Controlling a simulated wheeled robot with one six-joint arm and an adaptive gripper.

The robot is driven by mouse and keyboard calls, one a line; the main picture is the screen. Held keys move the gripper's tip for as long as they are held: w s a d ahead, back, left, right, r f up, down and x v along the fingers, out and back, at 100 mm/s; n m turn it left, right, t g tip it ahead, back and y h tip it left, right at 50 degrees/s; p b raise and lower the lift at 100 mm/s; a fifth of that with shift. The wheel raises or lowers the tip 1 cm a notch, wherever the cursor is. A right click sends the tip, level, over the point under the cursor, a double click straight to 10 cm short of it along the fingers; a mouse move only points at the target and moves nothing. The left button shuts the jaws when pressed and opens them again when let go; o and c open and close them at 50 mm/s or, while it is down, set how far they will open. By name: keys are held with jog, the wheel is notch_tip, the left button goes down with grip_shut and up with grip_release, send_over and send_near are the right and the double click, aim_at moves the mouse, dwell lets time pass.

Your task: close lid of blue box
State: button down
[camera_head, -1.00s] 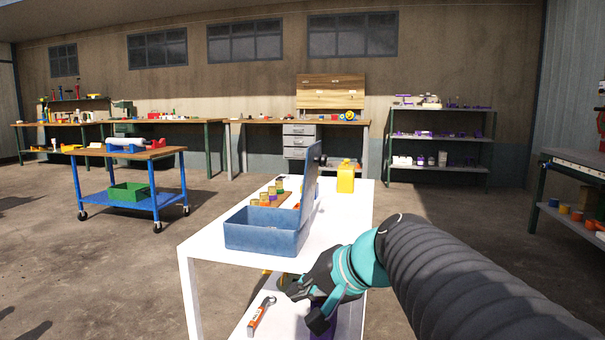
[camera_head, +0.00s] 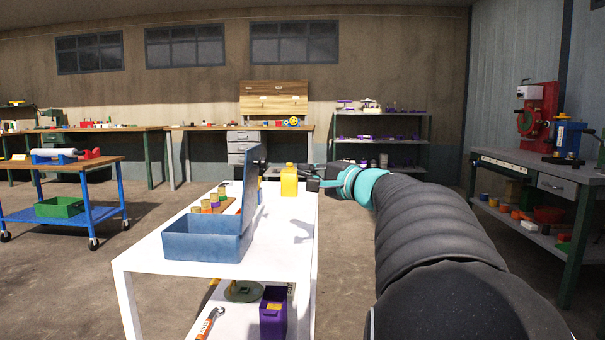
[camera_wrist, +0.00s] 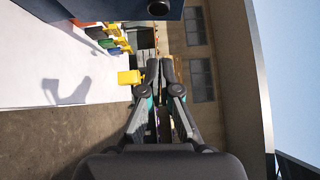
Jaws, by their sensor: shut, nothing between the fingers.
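The blue box (camera_head: 205,246) stands on the white table (camera_head: 275,250), open at the top. Its lid (camera_head: 250,186) stands upright along the box's right side. My gripper (camera_head: 318,178) is shut and empty, to the right of the lid and apart from it, at about the height of the lid's upper part. In the wrist view my fingers (camera_wrist: 166,68) are together with nothing between them. A dark blue panel (camera_wrist: 75,8) at the top edge of that view looks like the lid, but I see only part of it.
A yellow canister (camera_head: 289,181) stands on the table behind the lid, near my gripper; it also shows in the wrist view (camera_wrist: 129,77). Small cans (camera_head: 212,203) sit behind the box. A purple bin (camera_head: 273,312) and a wrench (camera_head: 210,323) lie on the lower shelf.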

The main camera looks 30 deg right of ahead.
jog(key=w+a, duration=0.4)
jog(key=w, duration=0.3)
jog(key=shift+a+r, duration=0.25)
jog(key=shift+w+r+p, duration=0.1)
jog(key=shift+r+p, duration=0.05)
jog(key=shift+p, duration=0.25)
